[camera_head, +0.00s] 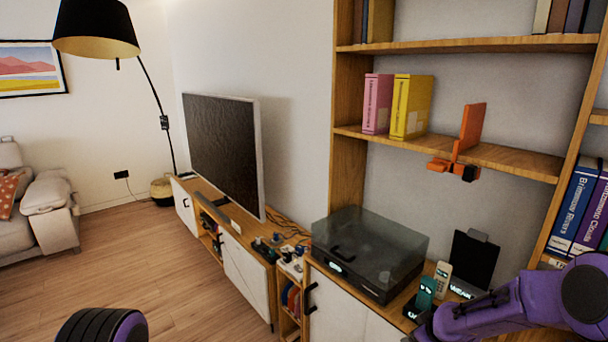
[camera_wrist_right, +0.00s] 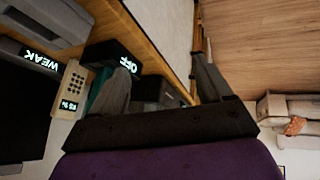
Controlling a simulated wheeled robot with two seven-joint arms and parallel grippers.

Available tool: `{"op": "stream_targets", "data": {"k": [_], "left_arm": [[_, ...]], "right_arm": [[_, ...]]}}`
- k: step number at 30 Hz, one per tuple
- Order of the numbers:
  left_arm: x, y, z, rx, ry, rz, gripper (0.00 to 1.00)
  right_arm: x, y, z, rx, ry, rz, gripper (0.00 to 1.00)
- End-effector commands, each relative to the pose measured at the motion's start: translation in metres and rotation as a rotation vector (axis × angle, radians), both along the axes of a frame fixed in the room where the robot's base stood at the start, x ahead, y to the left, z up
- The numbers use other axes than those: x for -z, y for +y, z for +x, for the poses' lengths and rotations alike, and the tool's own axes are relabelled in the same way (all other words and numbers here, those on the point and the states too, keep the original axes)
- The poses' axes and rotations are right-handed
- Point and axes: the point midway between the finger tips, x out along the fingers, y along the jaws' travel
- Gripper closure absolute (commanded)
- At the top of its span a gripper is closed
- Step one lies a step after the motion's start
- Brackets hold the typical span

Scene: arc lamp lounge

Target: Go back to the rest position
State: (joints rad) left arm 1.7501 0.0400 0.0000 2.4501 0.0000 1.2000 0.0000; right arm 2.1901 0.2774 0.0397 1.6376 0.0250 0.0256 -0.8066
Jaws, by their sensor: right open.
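My right arm (camera_head: 510,308) comes in from the right edge in the head view and reaches low over the wooden cabinet. Its gripper is hard to make out there. In the right wrist view my right gripper (camera_wrist_right: 160,68) has its two grey fingers spread apart, with nothing held between them. In the head view only a purple and black rounded part of mine shows at the bottom left. My left gripper is outside both views.
A beige handset (camera_head: 442,278), a teal device (camera_head: 426,290) and a black upright panel (camera_head: 472,260) stand close to my right arm on the cabinet. A dark-lidded turntable (camera_head: 368,245) is left of them. Shelves (camera_head: 500,158) rise behind. Open floor (camera_head: 170,270) lies left.

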Motion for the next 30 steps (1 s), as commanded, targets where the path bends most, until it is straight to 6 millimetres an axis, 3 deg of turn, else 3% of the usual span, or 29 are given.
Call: {"op": "stream_targets", "data": {"k": [1, 5, 6, 9, 12, 15, 18, 20, 30], "left_arm": [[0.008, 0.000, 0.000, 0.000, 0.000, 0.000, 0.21], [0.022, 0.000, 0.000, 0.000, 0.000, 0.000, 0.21], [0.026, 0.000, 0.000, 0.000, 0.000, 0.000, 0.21], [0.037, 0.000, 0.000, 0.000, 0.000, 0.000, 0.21], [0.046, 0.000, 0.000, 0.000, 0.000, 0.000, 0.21], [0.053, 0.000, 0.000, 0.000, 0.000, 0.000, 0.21], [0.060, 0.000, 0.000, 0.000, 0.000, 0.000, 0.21], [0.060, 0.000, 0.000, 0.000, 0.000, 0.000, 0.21], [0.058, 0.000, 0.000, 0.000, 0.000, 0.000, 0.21]], "right_arm": [[0.037, 0.007, -0.027, 0.166, -0.001, 0.080, 0.21], [0.109, 0.011, -0.119, 0.652, -0.047, 0.278, 0.21], [0.125, 0.010, -0.151, 0.773, -0.059, 0.314, 0.21], [0.155, 0.003, -0.237, 1.002, -0.069, 0.346, 0.21], [0.171, -0.001, -0.314, 1.095, -0.029, 0.296, 0.21], [0.183, 0.000, -0.369, 1.088, 0.071, 0.219, 0.21], [0.196, 0.002, -0.398, 1.072, 0.133, 0.174, 0.21], [0.199, 0.002, -0.404, 1.069, 0.146, 0.164, 0.21], [0.198, 0.002, -0.405, 1.069, 0.149, 0.164, 0.21]]}}
